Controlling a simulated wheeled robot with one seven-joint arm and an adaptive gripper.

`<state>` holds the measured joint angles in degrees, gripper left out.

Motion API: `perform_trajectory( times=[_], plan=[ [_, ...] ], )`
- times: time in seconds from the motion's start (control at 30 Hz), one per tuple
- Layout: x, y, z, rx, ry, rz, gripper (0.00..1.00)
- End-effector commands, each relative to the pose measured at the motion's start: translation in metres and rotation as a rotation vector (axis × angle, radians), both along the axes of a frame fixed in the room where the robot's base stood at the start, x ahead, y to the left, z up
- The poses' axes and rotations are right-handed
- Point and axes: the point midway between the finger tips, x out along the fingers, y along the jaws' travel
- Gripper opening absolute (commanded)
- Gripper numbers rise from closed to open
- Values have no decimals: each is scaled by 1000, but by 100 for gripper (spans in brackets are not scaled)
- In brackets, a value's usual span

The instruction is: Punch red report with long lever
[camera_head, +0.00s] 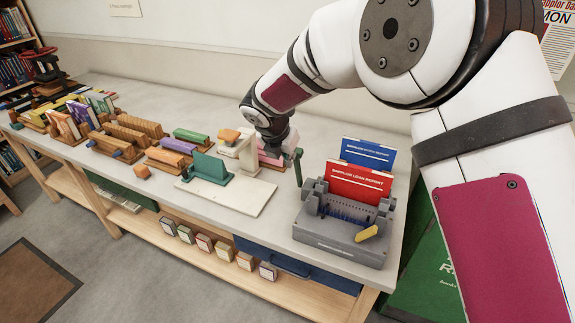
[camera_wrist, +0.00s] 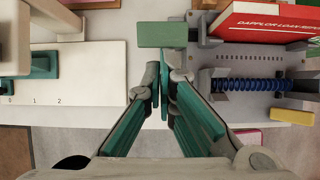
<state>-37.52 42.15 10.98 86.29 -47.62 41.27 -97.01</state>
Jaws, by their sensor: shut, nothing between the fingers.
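The red report (camera_head: 360,182) stands upright in the grey punch (camera_head: 340,239), in front of a blue report; its cover also shows at the top right of the wrist view (camera_wrist: 268,22). The long lever's green grip (camera_head: 298,166) rises at the punch's left side. In the wrist view the green grip (camera_wrist: 163,34) lies just beyond my fingertips. A short yellow lever (camera_head: 367,233) is at the punch's front right. My gripper (camera_wrist: 163,78) is shut and empty, left of the punch, with a small visible gap to the green grip. In the head view my gripper (camera_head: 274,144) is partly hidden.
The blue report (camera_head: 368,153) stands behind the red one. Left of the punch is a white board (camera_head: 232,195) with a teal block (camera_head: 206,168) and a pale upright. Wooden racks with books line the table farther left. The table's front edge is close to the punch.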

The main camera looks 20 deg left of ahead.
Motion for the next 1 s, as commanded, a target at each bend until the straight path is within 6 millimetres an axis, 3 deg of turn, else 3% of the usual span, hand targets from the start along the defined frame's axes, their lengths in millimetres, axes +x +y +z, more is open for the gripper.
perform_trajectory(
  times=[0.03, 0.43, 1.0],
  plan=[
    [11, -2, 0, 8, 27, -7, 0],
    [51, -4, 14, 1, 51, 1, 0],
    [71, -7, 23, 1, 40, 1, 0]
  ],
)
